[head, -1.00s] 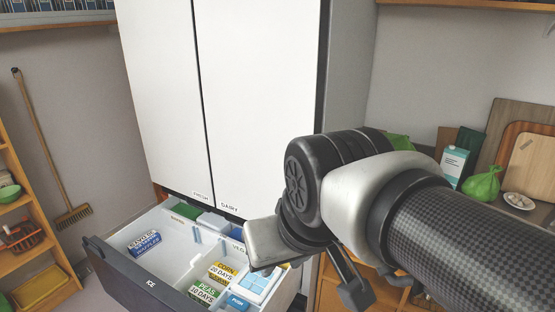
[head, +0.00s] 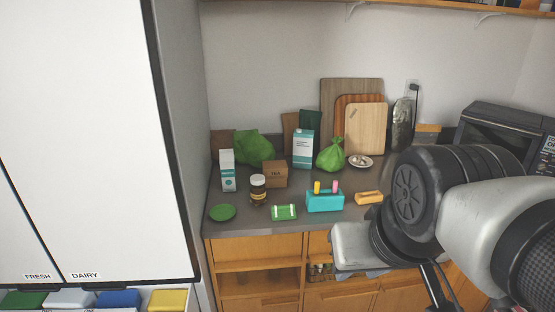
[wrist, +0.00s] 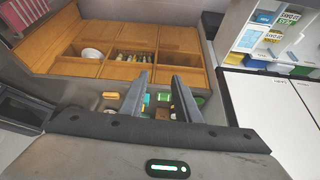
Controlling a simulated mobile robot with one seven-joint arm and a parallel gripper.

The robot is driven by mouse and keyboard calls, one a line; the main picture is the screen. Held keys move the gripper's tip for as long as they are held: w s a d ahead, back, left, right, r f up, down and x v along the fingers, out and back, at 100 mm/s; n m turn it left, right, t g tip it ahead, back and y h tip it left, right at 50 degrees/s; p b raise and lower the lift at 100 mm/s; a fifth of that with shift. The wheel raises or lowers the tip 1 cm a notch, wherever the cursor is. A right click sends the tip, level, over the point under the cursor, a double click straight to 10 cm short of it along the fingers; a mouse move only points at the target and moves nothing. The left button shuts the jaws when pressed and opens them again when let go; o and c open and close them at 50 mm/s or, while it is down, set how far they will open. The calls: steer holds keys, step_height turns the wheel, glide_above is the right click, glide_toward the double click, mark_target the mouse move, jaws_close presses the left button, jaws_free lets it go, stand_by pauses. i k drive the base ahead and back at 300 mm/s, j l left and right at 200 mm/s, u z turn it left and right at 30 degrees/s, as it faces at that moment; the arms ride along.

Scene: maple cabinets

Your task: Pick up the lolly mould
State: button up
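The lolly mould (head: 324,202) is a teal block with yellow and pink sticks on top. It stands upright near the front edge of the grey counter (head: 240,226), between a green-and-white box (head: 284,212) and an orange block (head: 369,198). In the wrist view my gripper (wrist: 160,80) is open, its two dark fingers apart with nothing held between them. A small teal patch, likely the mould (wrist: 146,98), shows beyond the fingers, partly hidden by the left one. In the head view my arm covers the right part of the counter, and the fingertips are mostly hidden.
A jar (head: 258,190), cartons (head: 303,148), a brown box (head: 274,174), a green bag (head: 331,155) and cutting boards (head: 366,128) stand behind. A green plate (head: 222,212) lies left. The tall white fridge (head: 80,130) borders the counter.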

mark_target(326, 200)
steer(key=z, duration=0.2)
steer(key=i+l, duration=0.25)
steer(key=i, duration=0.2)
steer(key=i+l+z, duration=0.1)
steer(key=i+l, duration=0.2)
steer(key=i, duration=0.2)
steer(key=i+l, duration=0.2)
steer(key=i, duration=0.25)
steer(key=l+z, duration=0.05)
